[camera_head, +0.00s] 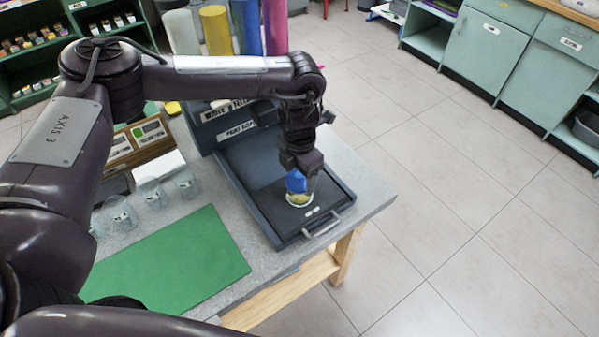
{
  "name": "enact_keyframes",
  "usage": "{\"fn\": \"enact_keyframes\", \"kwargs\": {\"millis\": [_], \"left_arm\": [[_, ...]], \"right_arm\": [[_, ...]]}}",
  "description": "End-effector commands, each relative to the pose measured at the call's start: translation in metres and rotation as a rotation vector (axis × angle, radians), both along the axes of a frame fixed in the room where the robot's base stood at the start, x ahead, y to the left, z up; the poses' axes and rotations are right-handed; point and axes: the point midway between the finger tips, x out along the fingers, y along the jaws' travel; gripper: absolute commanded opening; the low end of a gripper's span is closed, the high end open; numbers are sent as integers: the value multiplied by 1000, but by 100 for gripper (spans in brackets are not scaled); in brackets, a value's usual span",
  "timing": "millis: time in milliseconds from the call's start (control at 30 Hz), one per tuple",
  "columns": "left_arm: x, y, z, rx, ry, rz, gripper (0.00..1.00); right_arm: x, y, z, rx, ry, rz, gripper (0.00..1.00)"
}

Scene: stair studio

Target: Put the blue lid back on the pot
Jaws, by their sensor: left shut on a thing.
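A small clear glass pot (299,200) with something yellowish in it stands on the dark tray (252,192) near its front right end. The blue lid (296,181) is directly under my left gripper (300,164), which comes down from above and is shut on it. The lid appears tilted and overlaps the pot's mouth in this view. I cannot tell whether it touches the rim. The gripper hides the lid's top. My right gripper is not in view.
A green mat (175,262) lies at the table's front left, with several clear glass pots behind it. A dark labelled box (222,122) and coloured rolls (247,28) stand behind the tray. The tray's metal handle (321,224) faces the table's front right edge. Open floor lies right.

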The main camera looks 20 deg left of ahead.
Motion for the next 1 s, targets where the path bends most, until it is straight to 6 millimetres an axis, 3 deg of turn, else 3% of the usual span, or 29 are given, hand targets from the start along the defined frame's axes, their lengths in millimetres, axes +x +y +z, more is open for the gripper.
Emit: {"fn": "enact_keyframes", "kwargs": {"millis": [367,400,567,733,833,1000], "left_arm": [[0,0,-1,0,0,0,40],[0,0,-1,0,0,0,70],[0,0,-1,0,0,0,90],[0,0,-1,0,0,0,90],[0,0,-1,0,0,0,100],[0,0,-1,0,0,0,100]], "right_arm": [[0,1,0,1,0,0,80],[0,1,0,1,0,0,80],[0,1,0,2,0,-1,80],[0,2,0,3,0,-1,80],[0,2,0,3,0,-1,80],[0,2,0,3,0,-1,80]]}}
